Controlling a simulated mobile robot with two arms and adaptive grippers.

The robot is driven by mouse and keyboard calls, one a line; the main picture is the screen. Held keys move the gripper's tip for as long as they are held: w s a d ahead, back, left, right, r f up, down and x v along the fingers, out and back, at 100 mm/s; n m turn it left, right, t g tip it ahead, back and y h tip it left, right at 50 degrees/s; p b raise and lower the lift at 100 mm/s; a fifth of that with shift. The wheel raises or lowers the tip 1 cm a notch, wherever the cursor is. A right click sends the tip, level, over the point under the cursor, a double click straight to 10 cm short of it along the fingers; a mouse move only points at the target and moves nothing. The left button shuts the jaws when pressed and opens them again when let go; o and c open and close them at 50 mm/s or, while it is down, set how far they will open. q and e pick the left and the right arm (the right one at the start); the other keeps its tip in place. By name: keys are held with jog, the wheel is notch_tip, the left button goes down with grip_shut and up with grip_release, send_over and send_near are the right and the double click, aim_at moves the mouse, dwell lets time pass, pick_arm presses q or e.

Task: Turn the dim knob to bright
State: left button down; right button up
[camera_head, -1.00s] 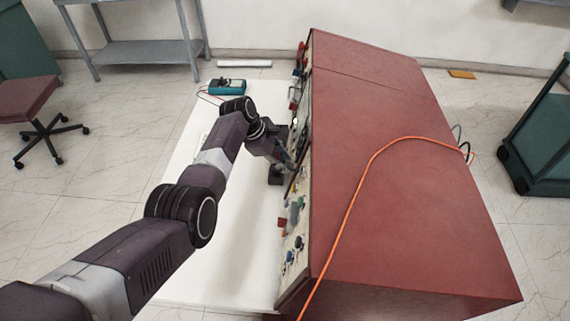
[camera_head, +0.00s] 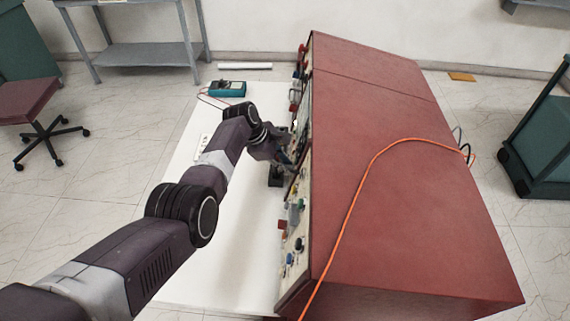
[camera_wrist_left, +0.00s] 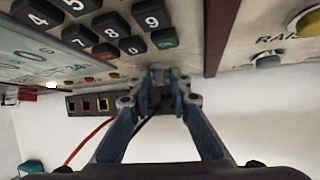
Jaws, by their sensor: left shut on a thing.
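The red test console (camera_head: 410,160) stands on the white table, with its control panel facing left. In the head view my left gripper (camera_head: 287,160) is at this panel, and the arm and console edge hide what it grips. In the left wrist view its blue-grey fingers (camera_wrist_left: 161,76) meet at the panel just below the black keypad (camera_wrist_left: 120,27). They are shut on a small part, seemingly the dim knob, which the fingertips mostly cover. Its label and pointer cannot be read. My right gripper is not in view.
A grey knob (camera_wrist_left: 266,61) and a yellow button (camera_wrist_left: 307,22) sit right of the fingers. A black socket block (camera_wrist_left: 90,104) with red and black leads is below the panel. A teal multimeter (camera_head: 228,88) lies on the table (camera_head: 240,235). An orange cable (camera_head: 372,160) crosses the console.

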pick_arm(q)
jog(key=t+p, duration=0.1)
jog(key=p, duration=0.2)
jog(key=m+t+p, duration=0.1)
jog(key=p, duration=0.2)
jog(key=shift+s+m+t+h, duration=0.3)
jog(key=shift+s, duration=0.05)
jog(key=shift+f+m+t, duration=0.25)
jog(key=shift+m+t, duration=0.05)
jog(key=shift+t, duration=0.3)
jog(key=shift+s+f+m+t+h, duration=0.1)
jog(key=shift+m+t+h, duration=0.35)
jog(key=shift+t, duration=0.25)
jog(key=shift+b, duration=0.3)
